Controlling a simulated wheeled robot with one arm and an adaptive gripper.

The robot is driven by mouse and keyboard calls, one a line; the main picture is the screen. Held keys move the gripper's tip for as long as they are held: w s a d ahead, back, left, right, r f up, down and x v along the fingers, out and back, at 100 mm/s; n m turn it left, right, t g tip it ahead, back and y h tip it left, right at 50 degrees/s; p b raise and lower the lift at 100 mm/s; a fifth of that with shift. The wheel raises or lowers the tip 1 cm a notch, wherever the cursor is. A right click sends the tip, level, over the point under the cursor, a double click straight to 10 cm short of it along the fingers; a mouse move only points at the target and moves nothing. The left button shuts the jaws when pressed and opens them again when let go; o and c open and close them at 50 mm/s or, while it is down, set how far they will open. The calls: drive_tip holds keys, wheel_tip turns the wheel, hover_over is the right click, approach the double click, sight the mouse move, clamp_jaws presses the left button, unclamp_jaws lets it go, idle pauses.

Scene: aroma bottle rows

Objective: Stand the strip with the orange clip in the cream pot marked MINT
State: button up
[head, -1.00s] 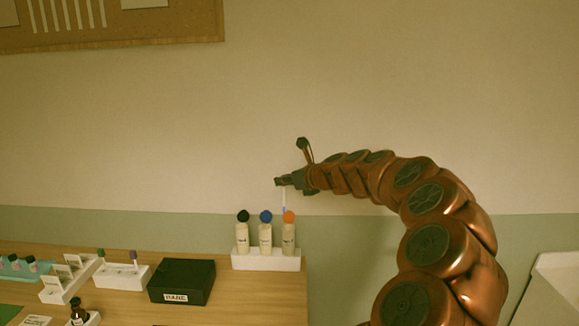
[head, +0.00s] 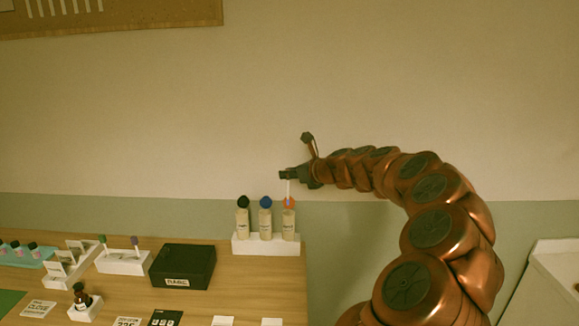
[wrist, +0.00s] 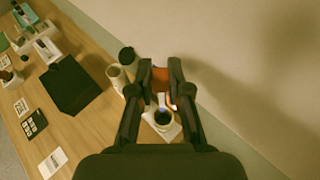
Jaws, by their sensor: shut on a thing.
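My gripper (head: 284,174) is shut on an orange clip (wrist: 160,76), seen between the fingers in the wrist view. A thin white strip (head: 288,188) hangs below the fingers, with a bluish lower end. In the head view this end overlaps the orange top (head: 289,202) of the rightmost cream container (head: 288,224); I cannot tell whether they touch. In the wrist view a pale round container with a dark top (wrist: 162,118) lies below the fingers. Labels on the cream containers are too small to read, so I cannot tell which is MINT.
Cream containers with blue (head: 265,202) and black (head: 243,202) tops stand left in the same white rack (head: 266,246). A black box (head: 184,266), a holder with upright clips (head: 122,263) and a dark bottle (head: 81,298) are farther left. The table ends just right of the rack.

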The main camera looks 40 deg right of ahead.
sight(288, 183)
drive_tip(key=shift+f+b, duration=4.25)
drive_tip(key=shift+f, duration=0.9)
drive_tip(key=o, duration=0.8)
wheel_tip(288, 183, up, 7)
drive_tip(key=p, duration=0.7)
drive_tip(key=shift+r, duration=0.15)
